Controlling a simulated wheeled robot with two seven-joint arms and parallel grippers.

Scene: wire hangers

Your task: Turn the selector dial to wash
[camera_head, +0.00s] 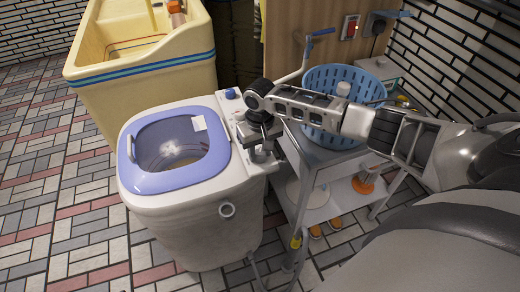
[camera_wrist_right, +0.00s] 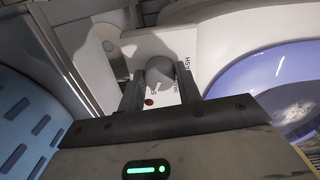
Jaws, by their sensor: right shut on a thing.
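The washing machine (camera_head: 190,205) is a cream tub with a lilac-rimmed lid, left of centre in the head view. Its control panel (camera_wrist_right: 140,48) carries a round grey selector dial (camera_wrist_right: 160,74) in the right wrist view. The word WASH is printed to the right of the dial, and other lettering is partly hidden. A pale mark shows on the dial's near side; its exact setting is hard to read. My right gripper (camera_wrist_right: 160,84) is shut on the dial, one finger on each side. In the head view, my right gripper (camera_head: 260,153) reaches down to the panel and hides the dial.
A blue knob (camera_head: 230,93) sits at the panel's far end. A metal cart (camera_head: 322,160) with a blue basket (camera_head: 345,82) stands close to the machine's right. A yellow basin (camera_head: 150,72) stands behind it. Tiled floor is free at left.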

